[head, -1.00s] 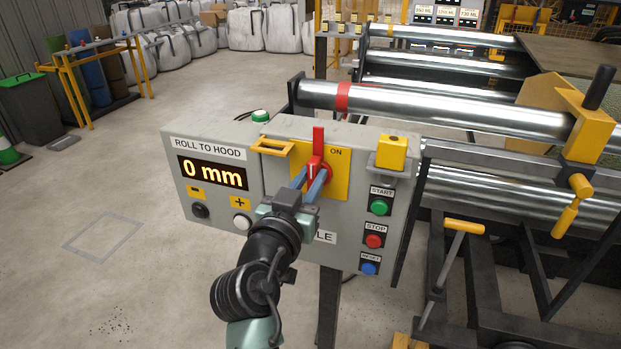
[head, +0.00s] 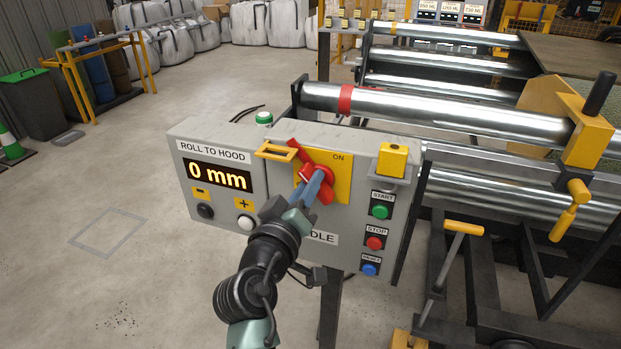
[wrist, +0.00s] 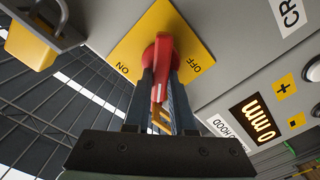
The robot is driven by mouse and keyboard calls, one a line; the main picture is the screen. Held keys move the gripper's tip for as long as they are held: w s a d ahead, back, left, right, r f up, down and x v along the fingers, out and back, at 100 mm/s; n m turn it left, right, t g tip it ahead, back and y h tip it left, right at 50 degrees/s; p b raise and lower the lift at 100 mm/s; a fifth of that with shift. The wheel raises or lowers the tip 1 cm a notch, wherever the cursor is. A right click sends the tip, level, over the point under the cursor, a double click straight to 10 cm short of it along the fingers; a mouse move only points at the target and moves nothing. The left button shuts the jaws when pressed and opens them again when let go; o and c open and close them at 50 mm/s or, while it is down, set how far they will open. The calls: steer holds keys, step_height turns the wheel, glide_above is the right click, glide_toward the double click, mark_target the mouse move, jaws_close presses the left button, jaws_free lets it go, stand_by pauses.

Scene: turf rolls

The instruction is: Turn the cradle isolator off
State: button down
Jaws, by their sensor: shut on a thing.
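The red isolator handle (head: 306,158) sits on a yellow plate (head: 341,179) on the grey control box (head: 283,134). In the head view it is tilted, its upper end leaning up-left, away from the ON mark. In the wrist view the handle (wrist: 161,68) stands between my fingers, with ON on the left of the plate and OFF on the right. My gripper (head: 315,186) is shut on the handle, its wrist rolled. In the head view my gripper hides the OFF mark.
A yellow padlock (head: 392,159) is at the box's upper right, above the START (head: 380,212), STOP (head: 375,243) and RESET (head: 370,269) buttons. A yellow hasp (head: 276,150) is left of the handle. A display (head: 217,175) reads 0 mm. Steel rollers (head: 450,105) lie behind.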

steer(key=shift+a+f+n+p, duration=0.15)
steer(key=shift+n+p, duration=0.55)
steer(key=shift+n, duration=0.95)
steer(key=shift+f+n+p, duration=0.15)
steer(key=shift+n+p, duration=0.6)
steer(key=shift+n, duration=0.85)
steer(key=shift+a+f+n+p, duration=0.15)
steer(key=shift+n+p, duration=0.55)
steer(key=shift+n, duration=0.95)
steer(key=shift+d, duration=0.1)
steer(key=c, duration=0.8)
jaws_free()
steer(key=shift+o, duration=0.2)
steer(key=v, duration=1.2)
steer(key=shift+s+b, duration=0.4)
steer(key=shift+b, duration=0.05)
steer(key=shift+r, duration=0.1)
